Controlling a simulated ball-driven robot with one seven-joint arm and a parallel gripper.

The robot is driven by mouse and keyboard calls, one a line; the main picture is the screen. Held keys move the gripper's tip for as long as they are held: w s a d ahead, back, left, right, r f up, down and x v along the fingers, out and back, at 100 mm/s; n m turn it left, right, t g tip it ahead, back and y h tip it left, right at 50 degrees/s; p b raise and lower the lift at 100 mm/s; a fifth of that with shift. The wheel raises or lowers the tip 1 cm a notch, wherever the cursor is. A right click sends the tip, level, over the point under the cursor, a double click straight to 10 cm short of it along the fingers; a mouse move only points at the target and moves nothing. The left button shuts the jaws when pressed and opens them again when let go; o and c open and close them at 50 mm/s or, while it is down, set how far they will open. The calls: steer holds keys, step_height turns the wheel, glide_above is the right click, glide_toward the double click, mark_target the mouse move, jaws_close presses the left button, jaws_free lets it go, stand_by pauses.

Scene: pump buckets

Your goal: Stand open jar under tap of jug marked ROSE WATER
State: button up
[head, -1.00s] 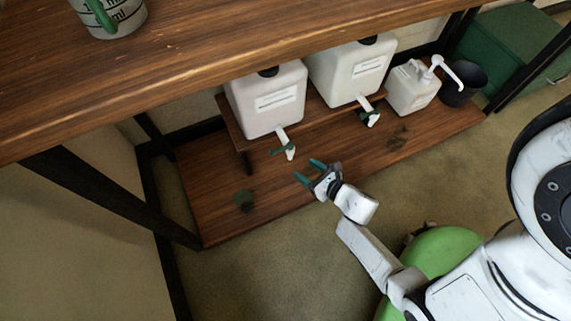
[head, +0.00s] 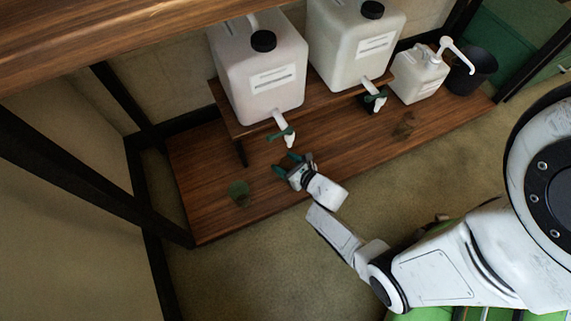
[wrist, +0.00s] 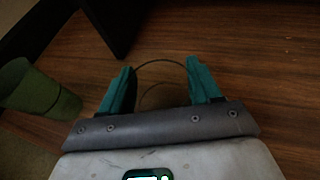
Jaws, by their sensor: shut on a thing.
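My gripper (head: 294,164) is low over the shelf's lower board, in front of and just below the tap (head: 287,136) of the left jug (head: 258,75). In the wrist view its teal fingers (wrist: 160,82) are shut on a clear, open jar (wrist: 160,66); only its thin round rim shows well. I cannot tell whether the jar touches the board. The right jug (head: 352,50) has a similar tap (head: 374,98). Both jugs are whitish with black caps and white labels, too small to read, so I cannot tell which is ROSE WATER.
The jugs stand on a raised wooden step (head: 238,128). A green cup (head: 238,193) stands left of my gripper, also in the wrist view (wrist: 38,90). A brown see-through vessel (head: 405,125), a pump bottle (head: 420,75) and a black bucket (head: 470,70) are right. The front board is mostly clear.

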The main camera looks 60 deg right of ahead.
steer(key=shift+r, duration=0.15)
steer(key=o, duration=1.4)
